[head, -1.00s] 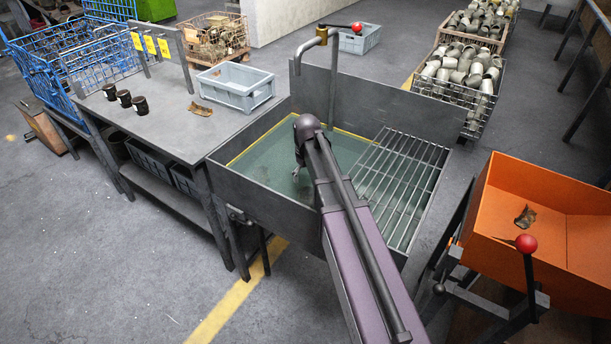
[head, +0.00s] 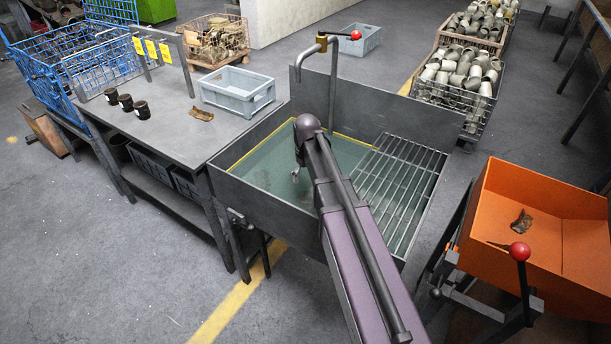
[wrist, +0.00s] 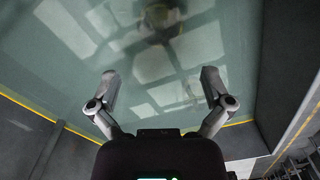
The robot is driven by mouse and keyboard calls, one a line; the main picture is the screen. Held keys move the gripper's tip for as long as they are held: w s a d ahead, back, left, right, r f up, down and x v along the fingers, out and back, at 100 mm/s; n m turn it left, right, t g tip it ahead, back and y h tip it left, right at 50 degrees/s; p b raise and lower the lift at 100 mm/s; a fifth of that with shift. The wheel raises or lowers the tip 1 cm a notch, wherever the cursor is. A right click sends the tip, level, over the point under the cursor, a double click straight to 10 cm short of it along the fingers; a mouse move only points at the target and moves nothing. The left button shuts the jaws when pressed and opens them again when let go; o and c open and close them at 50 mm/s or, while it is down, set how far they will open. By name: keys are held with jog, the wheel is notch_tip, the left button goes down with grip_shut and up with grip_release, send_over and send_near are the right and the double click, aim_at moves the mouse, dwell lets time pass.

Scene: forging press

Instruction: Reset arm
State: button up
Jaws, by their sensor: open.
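My arm reaches out over a grey water tank (head: 262,194) with greenish water (head: 270,165). My gripper (head: 296,175) hangs over the water, partly hidden by my own arm in the head view. In the wrist view my gripper (wrist: 158,88) is open, its two fingers spread wide with nothing between them. The water surface (wrist: 150,60) with reflections fills most of the wrist view, and a dark, blurred yellowish shape shows at its top.
A slatted rack (head: 400,185) covers the tank's right part; a tap (head: 332,60) rises behind. To the left is a workbench (head: 165,135) with dark cups (head: 126,102), a metal piece (head: 201,114) and a grey crate (head: 238,90). An orange bin (head: 540,215) stands right.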

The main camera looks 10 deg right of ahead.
jog(key=s+r+m+p, duration=0.1)
jog(key=s+r+p, duration=0.1)
jog(key=s, duration=0.4)
jog(key=s+r+m+p, duration=0.1)
jog(key=s+m, duration=0.1)
jog(key=s, duration=0.4)
jog(key=s+r+m+p, duration=0.1)
jog(key=s+r+p, duration=0.1)
jog(key=s, duration=0.4)
jog(key=shift+s+a+r+m+p, duration=0.1)
jog(key=shift+a+r+m+p, duration=0.1)
jog(key=shift+r+m+p, duration=0.15)
dwell(0.3)
